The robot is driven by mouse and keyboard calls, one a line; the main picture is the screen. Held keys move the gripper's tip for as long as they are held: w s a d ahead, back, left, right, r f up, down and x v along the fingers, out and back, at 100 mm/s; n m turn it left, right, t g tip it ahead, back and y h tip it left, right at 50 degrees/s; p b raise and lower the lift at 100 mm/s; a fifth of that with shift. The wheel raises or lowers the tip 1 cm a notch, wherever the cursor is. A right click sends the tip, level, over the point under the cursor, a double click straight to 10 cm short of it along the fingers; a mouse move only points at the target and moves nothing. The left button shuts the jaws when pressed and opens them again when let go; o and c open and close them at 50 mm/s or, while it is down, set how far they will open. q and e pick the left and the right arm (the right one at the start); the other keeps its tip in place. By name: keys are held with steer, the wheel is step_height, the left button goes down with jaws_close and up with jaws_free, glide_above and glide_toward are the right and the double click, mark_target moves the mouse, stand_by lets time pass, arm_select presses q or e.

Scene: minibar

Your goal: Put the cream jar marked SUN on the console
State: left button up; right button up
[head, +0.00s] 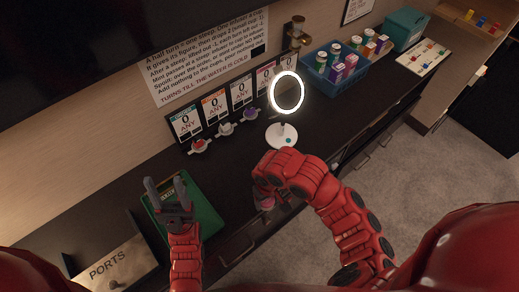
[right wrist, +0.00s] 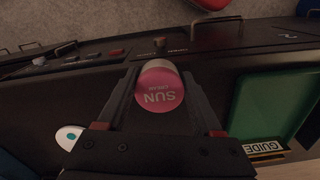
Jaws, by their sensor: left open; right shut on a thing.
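In the head view my right gripper (head: 265,198) is near the front edge of the dark console (head: 240,165), and the jar is mostly hidden. I cannot tell whether the jar touches anything below. My left gripper (head: 166,190) is open and empty above the green tray (head: 205,222) on the console.
A lit ring (head: 287,92) stands on a white round base (head: 281,137) on the console. Cards (head: 214,104) line the wall, with small coloured items before them. A blue bin (head: 350,78) of bottles and boxes stands farther back. A PORTS panel (head: 108,265) is at lower left.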

steer(key=b, duration=0.3)
glide_above(248, 181)
steer(key=shift+s+d+f, duration=0.15)
steer(key=shift+s+f, duration=0.05)
steer(key=shift+f, duration=0.2)
steer(key=shift+s+d+f, duration=0.1)
steer(key=shift+s+f, duration=0.1)
steer(key=shift+f, duration=0.2)
steer(key=shift+w+a+r+b, duration=0.1)
steer(key=shift+w+a+b, duration=0.2)
steer(key=shift+w, duration=0.1)
steer(key=shift+f, duration=0.4)
step_height(248, 181, down, 2)
steer(key=shift+d+f+p, duration=0.1)
steer(key=shift+f+p, duration=0.15)
steer(key=shift+p, duration=0.1)
steer(key=shift+f, duration=0.1)
steer(key=shift+f, duration=0.15)
steer(key=o, duration=1.4)
